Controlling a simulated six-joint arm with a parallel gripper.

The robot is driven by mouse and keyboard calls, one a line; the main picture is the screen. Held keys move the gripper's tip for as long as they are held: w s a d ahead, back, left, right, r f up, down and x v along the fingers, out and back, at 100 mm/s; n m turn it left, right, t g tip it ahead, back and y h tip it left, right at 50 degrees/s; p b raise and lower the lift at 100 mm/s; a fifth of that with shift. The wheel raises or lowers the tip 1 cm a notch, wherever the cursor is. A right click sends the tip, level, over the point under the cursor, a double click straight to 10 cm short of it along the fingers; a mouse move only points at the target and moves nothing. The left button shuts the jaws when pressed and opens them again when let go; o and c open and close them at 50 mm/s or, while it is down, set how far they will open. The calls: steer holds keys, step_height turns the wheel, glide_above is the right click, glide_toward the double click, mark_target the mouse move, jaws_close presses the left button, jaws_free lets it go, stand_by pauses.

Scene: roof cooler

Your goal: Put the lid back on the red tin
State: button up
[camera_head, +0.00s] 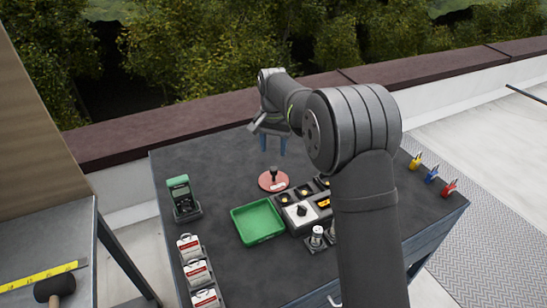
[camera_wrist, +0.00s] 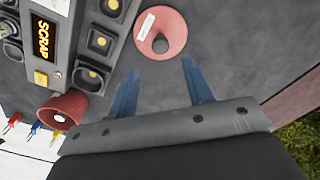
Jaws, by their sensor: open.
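The red lid, a round disc with a dark knob and a pale label, lies on the dark table in the head view (camera_head: 268,185) and at the top of the wrist view (camera_wrist: 172,27). The red tin (camera_wrist: 72,101) stands left of my fingers in the wrist view, beside the device panel. It looks open, with something small inside that I cannot make out. The tin is hidden behind my arm in the head view. My gripper (camera_head: 268,145) is open and empty, its blue fingers apart above the table just behind the lid. The fingers also show in the wrist view (camera_wrist: 160,78).
A green tray (camera_head: 258,222) and a control box with dark sockets (camera_head: 300,212) are near the lid. A green handheld device (camera_head: 182,197) and several white-red boxes (camera_head: 197,272) line the left. Yellow, blue and red clips (camera_head: 432,174) lie at the right edge.

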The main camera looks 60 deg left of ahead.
steer(key=shift+r, duration=0.35)
steer(key=t+y, duration=0.3)
glide_toward(274, 168)
steer(key=x, duration=1.2)
jaws_close()
stand_by(0.6)
